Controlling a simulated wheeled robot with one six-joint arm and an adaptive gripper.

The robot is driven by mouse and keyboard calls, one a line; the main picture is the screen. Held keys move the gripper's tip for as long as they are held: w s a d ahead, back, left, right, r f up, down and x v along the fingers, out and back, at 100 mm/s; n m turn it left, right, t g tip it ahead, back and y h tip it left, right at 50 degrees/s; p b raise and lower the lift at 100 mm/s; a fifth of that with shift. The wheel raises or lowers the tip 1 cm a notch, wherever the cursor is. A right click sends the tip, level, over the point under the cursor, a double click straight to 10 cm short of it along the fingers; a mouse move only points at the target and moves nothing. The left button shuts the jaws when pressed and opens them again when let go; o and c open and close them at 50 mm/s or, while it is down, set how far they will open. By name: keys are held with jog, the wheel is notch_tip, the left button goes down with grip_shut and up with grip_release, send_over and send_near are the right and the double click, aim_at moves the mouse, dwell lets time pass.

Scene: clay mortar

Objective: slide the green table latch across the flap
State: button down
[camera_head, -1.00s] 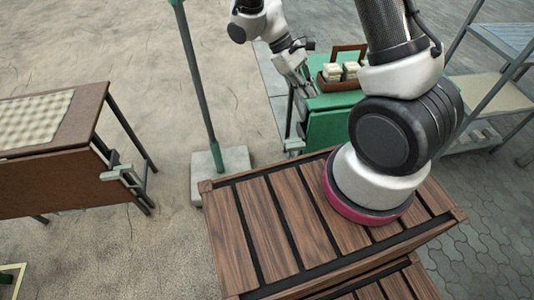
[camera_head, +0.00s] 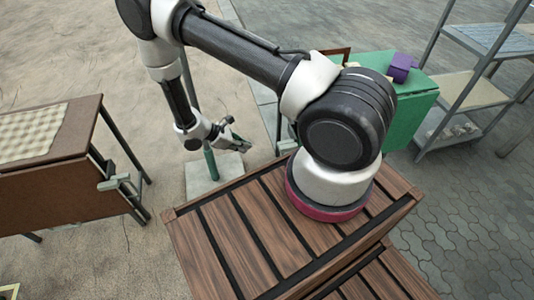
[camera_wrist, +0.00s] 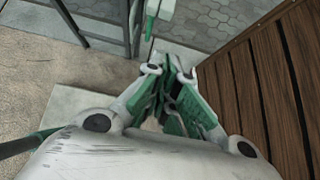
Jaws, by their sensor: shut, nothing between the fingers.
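The green table (camera_head: 408,108) stands behind my arm at the right, partly covered by it. A pale grey latch (camera_head: 287,147) shows at its left edge beside my arm; its bar and how far it is slid cannot be made out. My gripper (camera_head: 240,143) hangs left of that latch, apart from it, above the ground near the post's foot. In the wrist view my gripper (camera_wrist: 170,68) has its green-padded fingers together with nothing seen between them. A small pale and green piece (camera_wrist: 151,16) at the top of that view may belong to the table; I cannot tell.
A brown table (camera_head: 60,190) with a similar grey latch (camera_head: 115,181) stands at left. A purple block (camera_head: 401,66) sits on the green table. Grey shelves (camera_head: 470,90) stand at right.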

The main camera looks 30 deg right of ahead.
aim_at(288, 148)
jog(key=d+r+x, duration=0.2)
jog(key=x, duration=1)
jog(key=shift+s+d+f, duration=0.25)
jog(key=shift+s+d, duration=0.05)
jog(key=shift+s, duration=0.1)
